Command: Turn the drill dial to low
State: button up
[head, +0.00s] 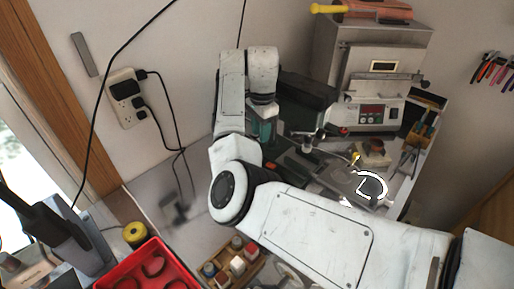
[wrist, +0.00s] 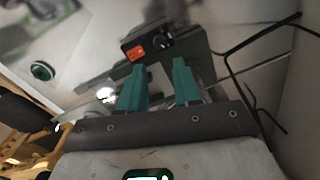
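In the wrist view, a dark box (wrist: 165,47) with an orange switch (wrist: 137,51) and a round black dial (wrist: 160,42) lies just beyond my fingertips. The dial's setting is too small to read. My gripper (wrist: 159,65) points at this box. Its two green fingers are apart with nothing between them, and the dial appears just past the gap. I cannot tell whether a finger touches the box. In the head view, my gripper (head: 264,132) shows as a bit of teal beside a dark machine (head: 305,98); the dial does not show there.
A grey furnace-like unit (head: 372,70) stands at the back right. Black cords run from the wall outlet (head: 126,97) and past my gripper's right side in the wrist view. A red tray (head: 150,268) and a wooden rack of small jars (head: 235,262) are near the front.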

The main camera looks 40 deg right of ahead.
notch_tip(320, 180, down, 9)
jog(key=shift+w+f+p, duration=0.1)
jog(key=shift+f+p, duration=0.05)
jog(key=shift+p, duration=0.75)
grip_shut()
